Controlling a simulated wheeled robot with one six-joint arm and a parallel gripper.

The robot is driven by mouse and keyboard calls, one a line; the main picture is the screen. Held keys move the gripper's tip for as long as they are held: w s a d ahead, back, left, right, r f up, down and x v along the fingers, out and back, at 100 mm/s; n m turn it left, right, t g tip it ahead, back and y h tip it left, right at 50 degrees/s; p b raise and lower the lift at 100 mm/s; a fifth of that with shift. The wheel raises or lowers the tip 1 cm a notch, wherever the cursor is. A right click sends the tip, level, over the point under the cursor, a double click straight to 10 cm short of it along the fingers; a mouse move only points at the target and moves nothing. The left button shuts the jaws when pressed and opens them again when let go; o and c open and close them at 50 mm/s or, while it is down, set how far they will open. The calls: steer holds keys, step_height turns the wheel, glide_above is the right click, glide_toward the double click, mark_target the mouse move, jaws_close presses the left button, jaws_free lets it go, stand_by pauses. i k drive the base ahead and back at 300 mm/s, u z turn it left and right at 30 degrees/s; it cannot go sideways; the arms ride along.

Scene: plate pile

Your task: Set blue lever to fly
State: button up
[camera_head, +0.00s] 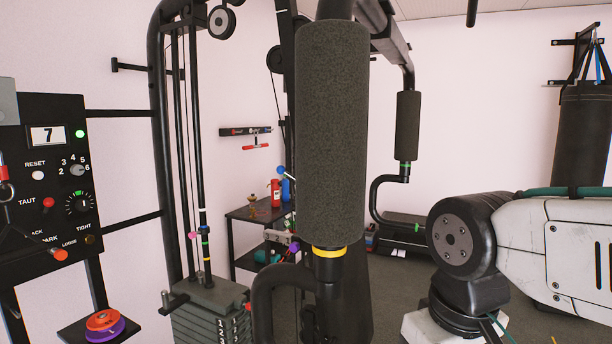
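A small light-blue knob (281,171) shows at the left edge of the large padded roller, above a shelf. The roller hides what lies to its right, so I cannot tell whether it is the blue lever's tip or how it is set. No "fly" marking is readable. A control panel (45,185) at the left has a display reading 7, a dial, a red knob by TAUT and an orange-tipped lever (58,254) near its bottom. My gripper is not in view; only part of my arm shows at the right.
The dark padded roller (331,130) stands close in the middle. A weight stack (212,310) with cables is left of it. A shelf (245,213) holds a red canister (275,194). Orange and purple discs (103,320) lie lower left. A punching bag (583,135) hangs right.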

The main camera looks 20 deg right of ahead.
mark_target(280, 170)
steer(key=u, duration=0.6)
steer(key=k, duration=0.65)
steer(key=u, duration=1.05)
steer(key=i, duration=1.35)
steer(key=z, duration=0.5)
steer(key=i, duration=0.6)
steer(key=z, duration=1.1)
steer(key=i, duration=0.4)
steer(key=z, duration=0.4)
